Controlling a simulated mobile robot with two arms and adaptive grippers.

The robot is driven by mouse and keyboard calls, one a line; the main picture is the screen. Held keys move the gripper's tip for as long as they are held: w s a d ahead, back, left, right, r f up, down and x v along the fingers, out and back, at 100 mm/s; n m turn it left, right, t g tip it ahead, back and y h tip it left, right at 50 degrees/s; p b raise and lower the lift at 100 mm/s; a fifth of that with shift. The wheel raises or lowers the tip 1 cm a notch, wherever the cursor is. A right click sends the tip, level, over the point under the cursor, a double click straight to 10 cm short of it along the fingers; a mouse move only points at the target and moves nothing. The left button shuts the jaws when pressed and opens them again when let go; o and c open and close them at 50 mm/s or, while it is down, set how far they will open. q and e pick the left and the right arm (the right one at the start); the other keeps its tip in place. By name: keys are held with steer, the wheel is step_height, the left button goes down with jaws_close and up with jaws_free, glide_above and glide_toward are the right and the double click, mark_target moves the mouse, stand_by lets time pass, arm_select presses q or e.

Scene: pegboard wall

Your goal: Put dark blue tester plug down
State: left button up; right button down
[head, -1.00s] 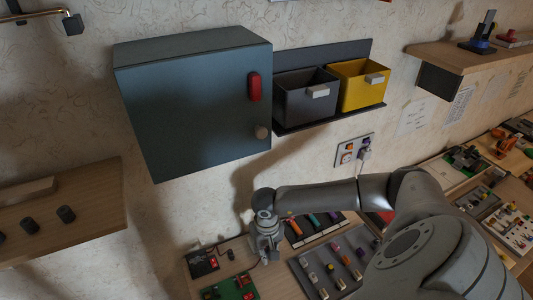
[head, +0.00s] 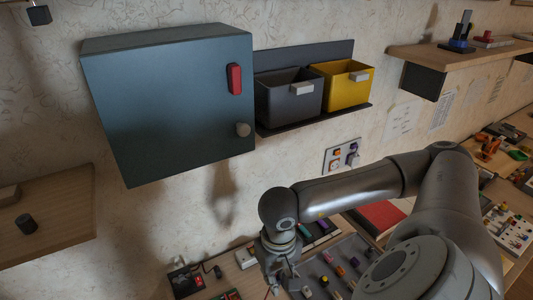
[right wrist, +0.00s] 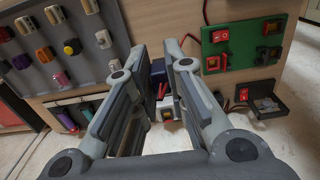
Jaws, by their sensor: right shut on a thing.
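My right gripper (head: 276,286) is low in the head view, over the workbench, with its fingers pointing down. In the right wrist view, my right gripper (right wrist: 160,82) is shut on a small dark blue block, the tester plug (right wrist: 158,68), which shows between the fingertips. The fingers hide part of it. A small white and red piece (right wrist: 168,107) shows just beside the fingers; I cannot tell whether the plug touches it. The plug cannot be made out in the head view. My left gripper is not in view.
A green board (right wrist: 238,42) with red switches lies to the right in the wrist view, a grey board (right wrist: 62,75) with several coloured plugs to the left. In the head view, a blue-grey cabinet (head: 165,105), a grey bin (head: 285,102) and a yellow bin (head: 338,92) hang above.

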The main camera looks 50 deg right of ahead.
steer(key=shift+s+a+r+p, duration=0.25)
steer(key=shift+s+r+p, duration=0.15)
steer(key=shift+s+p, duration=0.4)
steer(key=shift+s+a+r+p, duration=0.25)
steer(key=shift+s+r+p, duration=0.1)
steer(key=shift+s+p, duration=0.4)
steer(key=w+a+r+n, duration=0.3)
steer(key=w+a+r, duration=0.5)
steer(key=w+a, duration=0.2)
steer(key=shift+w+a+n, duration=0.2)
steer(key=shift+w+n, duration=0.1)
steer(key=shift+w, duration=0.2)
steer(key=shift+f, duration=0.15)
